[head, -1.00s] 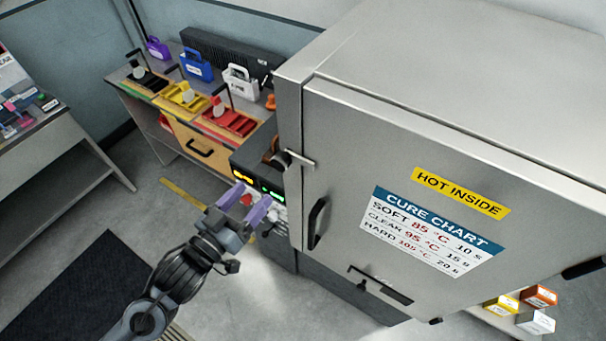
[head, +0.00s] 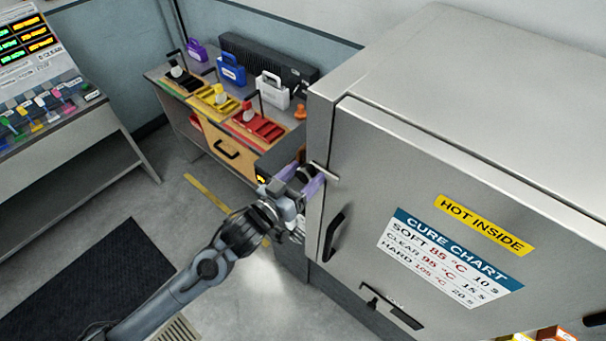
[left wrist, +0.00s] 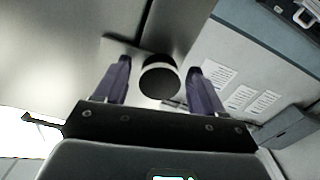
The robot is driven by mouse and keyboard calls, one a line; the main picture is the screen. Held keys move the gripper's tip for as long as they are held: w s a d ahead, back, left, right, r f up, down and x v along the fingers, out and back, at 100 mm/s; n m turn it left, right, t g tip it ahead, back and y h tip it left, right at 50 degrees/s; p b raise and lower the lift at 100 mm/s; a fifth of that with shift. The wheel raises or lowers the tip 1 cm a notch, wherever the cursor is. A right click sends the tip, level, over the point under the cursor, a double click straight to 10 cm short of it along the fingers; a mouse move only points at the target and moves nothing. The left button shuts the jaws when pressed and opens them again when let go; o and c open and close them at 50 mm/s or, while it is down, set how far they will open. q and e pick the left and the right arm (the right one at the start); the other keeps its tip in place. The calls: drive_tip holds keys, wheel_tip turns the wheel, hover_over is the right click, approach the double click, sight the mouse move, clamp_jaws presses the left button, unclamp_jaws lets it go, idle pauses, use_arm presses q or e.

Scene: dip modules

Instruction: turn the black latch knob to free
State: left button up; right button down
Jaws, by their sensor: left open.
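The black latch knob (left wrist: 159,80) shows in the left wrist view as a round dark cylinder with a pale rim. It sits at the front edge of the grey oven (head: 400,140). My left gripper (head: 302,178) is open at the oven's left side, beside the latch bar (head: 325,171). In the left wrist view its two purple fingers (left wrist: 159,70) stand on either side of the knob, with visible gaps. My right gripper is not in view.
The oven door has a black handle (head: 332,237) just below the latch. A bench with red (head: 258,126), yellow (head: 217,99) and black trays stands behind my left gripper. A sloped panel (head: 40,95) is at far left.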

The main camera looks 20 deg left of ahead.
use_arm(q)
drive_tip(key=shift+c, duration=0.7)
clamp_jaws()
